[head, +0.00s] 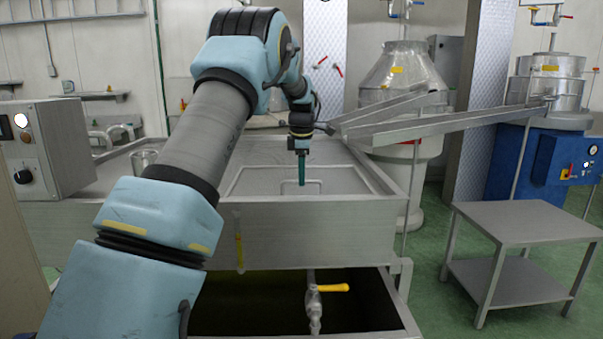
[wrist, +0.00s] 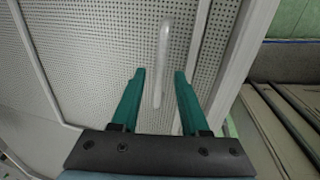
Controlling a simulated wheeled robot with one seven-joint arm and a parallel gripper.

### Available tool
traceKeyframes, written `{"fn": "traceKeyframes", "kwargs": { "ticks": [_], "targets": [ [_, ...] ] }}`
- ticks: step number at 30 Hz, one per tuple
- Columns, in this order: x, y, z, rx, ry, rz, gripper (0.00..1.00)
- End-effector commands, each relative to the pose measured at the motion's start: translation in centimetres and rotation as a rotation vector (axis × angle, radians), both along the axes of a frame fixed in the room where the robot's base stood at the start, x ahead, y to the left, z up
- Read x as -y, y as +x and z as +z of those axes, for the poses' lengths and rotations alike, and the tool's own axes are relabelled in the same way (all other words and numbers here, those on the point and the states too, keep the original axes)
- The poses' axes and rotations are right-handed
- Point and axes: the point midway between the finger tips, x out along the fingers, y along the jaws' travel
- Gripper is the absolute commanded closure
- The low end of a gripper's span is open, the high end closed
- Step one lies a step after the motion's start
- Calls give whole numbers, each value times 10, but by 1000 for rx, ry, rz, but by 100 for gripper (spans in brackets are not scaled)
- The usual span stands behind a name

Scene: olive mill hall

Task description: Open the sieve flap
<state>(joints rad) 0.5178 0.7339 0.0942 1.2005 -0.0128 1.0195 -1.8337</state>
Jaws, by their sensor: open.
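The sieve flap (wrist: 95,60) is a perforated grey metal panel with a pale rim, and it lies flat and closed in the top of the metal basin. In the head view the flap (head: 255,180) is partly behind my arm. Its bar handle (wrist: 162,65) runs lengthwise in the wrist view; in the head view the handle (head: 283,186) is a small raised loop near the front edge. My gripper (wrist: 158,75) has green fingers, one on each side of the handle's near end, with nothing clamped. In the head view my gripper (head: 301,184) points down at the handle.
The metal basin (head: 300,235) has a raised front wall. A sloping metal chute (head: 440,127) extends from its right side. A glass jar (head: 145,160) stands at the left, beside a control box (head: 45,150). A steel side table (head: 525,222) stands right, with free green floor around it.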

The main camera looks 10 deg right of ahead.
Motion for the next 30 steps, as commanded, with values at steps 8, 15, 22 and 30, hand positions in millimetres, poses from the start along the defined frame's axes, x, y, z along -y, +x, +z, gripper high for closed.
{"fn": "traceKeyframes", "kwargs": {
  "ticks": [8, 15, 22, 30],
  "targets": [
    [0, 0, -1, 0, 0, 0, 62],
    [0, 0, -1, 0, 0, 0, 89],
    [0, 0, -1, -1, 0, 0, 100],
    [0, 0, -1, -1, 0, 0, 100]
  ]
}}
